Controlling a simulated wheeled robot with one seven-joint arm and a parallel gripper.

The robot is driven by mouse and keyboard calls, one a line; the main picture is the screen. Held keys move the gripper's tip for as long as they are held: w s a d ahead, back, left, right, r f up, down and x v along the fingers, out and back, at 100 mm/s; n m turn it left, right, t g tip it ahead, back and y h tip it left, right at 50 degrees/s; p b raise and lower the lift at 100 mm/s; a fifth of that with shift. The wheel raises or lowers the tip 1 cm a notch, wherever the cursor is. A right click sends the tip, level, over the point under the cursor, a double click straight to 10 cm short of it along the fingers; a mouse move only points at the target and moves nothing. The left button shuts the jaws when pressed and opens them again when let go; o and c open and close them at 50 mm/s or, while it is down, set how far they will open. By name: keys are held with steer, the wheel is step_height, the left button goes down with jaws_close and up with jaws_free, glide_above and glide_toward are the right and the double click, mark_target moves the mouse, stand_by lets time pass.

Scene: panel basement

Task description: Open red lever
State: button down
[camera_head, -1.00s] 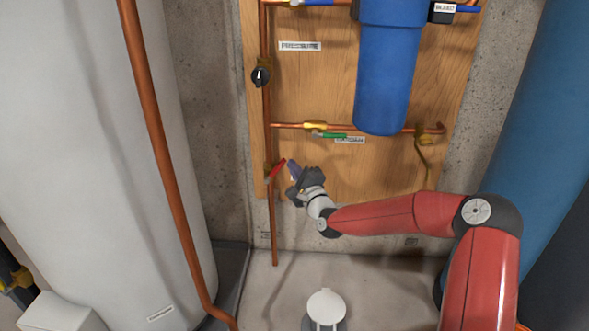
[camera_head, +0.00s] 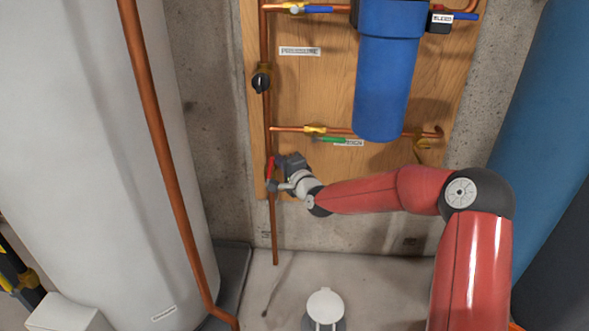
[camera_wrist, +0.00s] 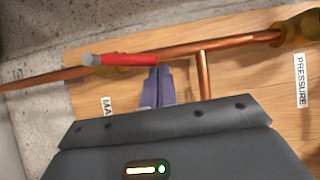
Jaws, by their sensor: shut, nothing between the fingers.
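The red lever (camera_head: 270,167) is on the vertical copper pipe at the lower left of the wooden board. It stands nearly upright, roughly in line with the pipe. In the wrist view the red lever (camera_wrist: 130,59) lies almost along the pipe, with a grey metal end at its left. My gripper (camera_wrist: 158,70) is shut and empty. Its purple fingertips are right beside the lever's red handle, apparently touching it. In the head view my gripper's dark body (camera_head: 291,163) is just right of the lever and hides the fingertips.
A green lever (camera_head: 330,140) sits on the horizontal pipe above my gripper. A black knob (camera_head: 261,82) is higher on the vertical pipe. A blue filter housing (camera_head: 384,80) hangs to the right. A large white tank (camera_head: 90,150) stands left.

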steer(key=shift+a+r+n+g+h, duration=0.15)
steer(key=shift+a+r+n+g, duration=0.1)
steer(key=shift+a+n, duration=0.2)
steer(key=shift+a+r+n+g+h, duration=0.15)
steer(key=shift+a+n+g, duration=0.1)
steer(key=shift+a+n, duration=0.15)
steer(key=shift+a, duration=0.1)
